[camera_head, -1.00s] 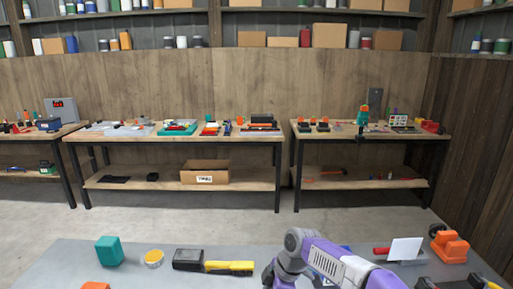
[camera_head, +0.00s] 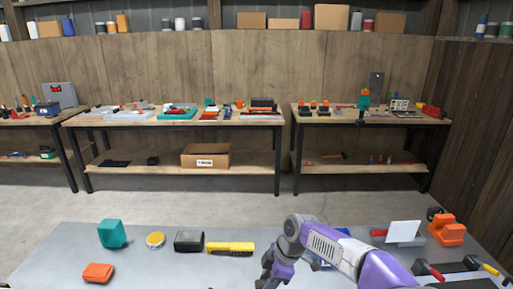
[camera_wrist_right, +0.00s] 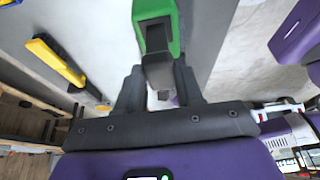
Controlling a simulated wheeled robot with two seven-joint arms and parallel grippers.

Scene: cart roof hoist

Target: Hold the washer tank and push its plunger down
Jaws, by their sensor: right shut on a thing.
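My right gripper (camera_head: 274,280) reaches over the near table at the bottom of the head view. In the right wrist view the same gripper (camera_wrist_right: 159,72) has its two dark fingers on either side of a thing with a dark grey body and green sides (camera_wrist_right: 174,35). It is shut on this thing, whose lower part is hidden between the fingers. I cannot tell whether it is the washer tank, and no plunger shows clearly. My left gripper is not in view.
The grey near table (camera_head: 170,275) holds a teal block (camera_head: 112,233), an orange block (camera_head: 98,272), a yellow round tin (camera_head: 155,240), a black piece (camera_head: 189,241), a yellow-black tool (camera_head: 231,248) and an orange device (camera_head: 446,229). Open floor lies before the back benches.

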